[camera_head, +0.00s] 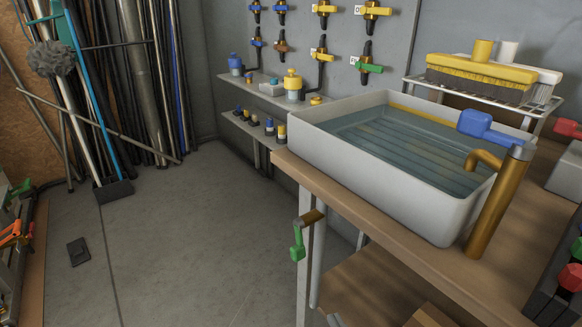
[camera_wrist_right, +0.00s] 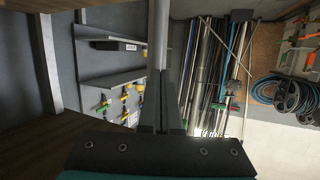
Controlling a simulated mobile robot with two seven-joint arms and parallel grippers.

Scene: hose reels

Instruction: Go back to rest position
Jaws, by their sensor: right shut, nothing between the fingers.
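My right gripper (camera_wrist_right: 169,85) shows in the right wrist view, its two dark fingers together with nothing between them. It points past dark wooden boards at the left toward wall shelves and a rack of pipes. My left gripper is in neither view.
A wooden bench (camera_head: 420,262) carries a white sink (camera_head: 375,190) with water and a brass tap (camera_head: 497,205). A green-handled tap (camera_head: 298,240) hangs at its left edge. Pipes (camera_head: 130,80) lean at the back left. A black object (camera_head: 78,251) lies on the otherwise open floor (camera_head: 190,250).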

